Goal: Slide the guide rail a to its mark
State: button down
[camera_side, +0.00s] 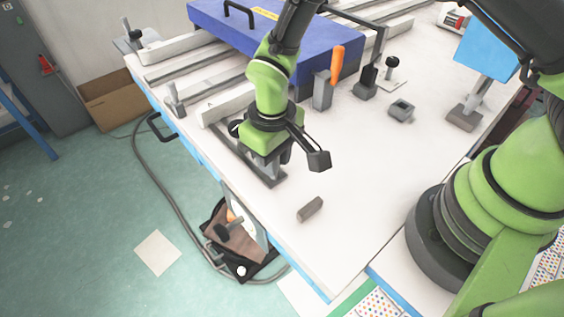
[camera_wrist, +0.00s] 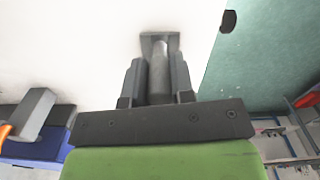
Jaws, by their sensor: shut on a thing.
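My gripper (camera_side: 269,166) points down over the near end of a dark flat track (camera_side: 232,150) on the white table. In the wrist view my gripper (camera_wrist: 157,72) is shut on an upright grey round post (camera_wrist: 159,80), one finger on each side. A grey plate (camera_wrist: 160,40) shows at the post's far end.
Several long pale rails and a blue case (camera_side: 225,20) fill the back of the table. An orange-handled tool (camera_side: 337,65) stands in a grey block (camera_side: 322,92). A small dark block (camera_side: 310,209) lies nearer, with clear table around it. The table edge is close on the left.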

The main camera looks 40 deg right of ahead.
jog(key=shift+w, duration=0.2)
jog(key=c, duration=1)
grip_release()
jog(key=shift+o, duration=0.2)
notch_tip(320, 180, up, 10)
jog(key=shift+f, duration=0.1)
jog(key=s+d+r+m+t+y, duration=0.15)
jog(key=d+r, duration=0.25)
jog(key=r, duration=0.5)
jog(key=s+d+r+m+t, duration=0.2)
jog(key=s+d+r, duration=0.2)
jog(key=s, duration=0.3)
jog(key=s+d+r+m+t, duration=0.2)
jog(key=s+d+r+t, duration=0.1)
jog(key=s+r, duration=0.2)
jog(key=shift+s+d+t, duration=0.35)
jog(key=shift+s+d, duration=0.05)
jog(key=shift+s, duration=0.7)
